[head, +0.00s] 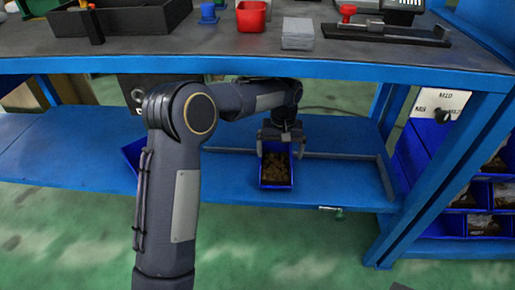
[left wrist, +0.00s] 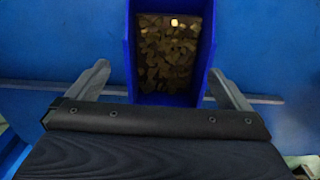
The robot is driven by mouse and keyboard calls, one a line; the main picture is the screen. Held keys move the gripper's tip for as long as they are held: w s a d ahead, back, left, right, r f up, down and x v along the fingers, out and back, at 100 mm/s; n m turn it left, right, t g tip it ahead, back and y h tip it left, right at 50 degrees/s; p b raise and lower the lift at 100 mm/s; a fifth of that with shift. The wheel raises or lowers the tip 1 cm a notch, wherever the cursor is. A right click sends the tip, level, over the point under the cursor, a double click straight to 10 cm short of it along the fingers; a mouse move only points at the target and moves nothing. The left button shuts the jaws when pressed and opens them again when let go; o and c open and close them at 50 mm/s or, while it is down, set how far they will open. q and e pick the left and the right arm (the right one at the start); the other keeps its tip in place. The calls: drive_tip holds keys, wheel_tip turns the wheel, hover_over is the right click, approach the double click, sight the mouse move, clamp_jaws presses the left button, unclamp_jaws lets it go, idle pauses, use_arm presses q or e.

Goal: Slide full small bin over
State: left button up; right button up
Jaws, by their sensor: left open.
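A small blue bin (head: 277,186) full of brownish pieces stands on the blue lower shelf under the workbench. It also shows in the left wrist view (left wrist: 133,55), upright and with its contents visible. My left gripper (head: 281,140) is at the bin's far end in the head view. In the left wrist view the open fingers (left wrist: 165,88) lie on either side of the bin's end, with a visible gap on each side. Whether a finger touches the bin cannot be told. My right gripper is not in view.
Another blue bin (head: 133,152) is partly hidden behind my left arm. Low grey rails (head: 340,156) edge the shelf area around the bin. The workbench top (head: 225,50) overhangs the shelf and carries a red bin (head: 251,15). Blue bins with dark contents (head: 480,225) stand at right.

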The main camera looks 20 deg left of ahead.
sight(276, 168)
use_arm(q)
drive_tip(key=shift+s+a, duration=0.15)
drive_tip(key=shift+a, duration=0.35)
drive_tip(key=shift+f, duration=0.1)
wheel_tip(276, 168, down, 8)
drive_tip(key=b, duration=0.4)
drive_tip(key=shift+r, duration=0.2)
drive_tip(key=c, duration=1.1)
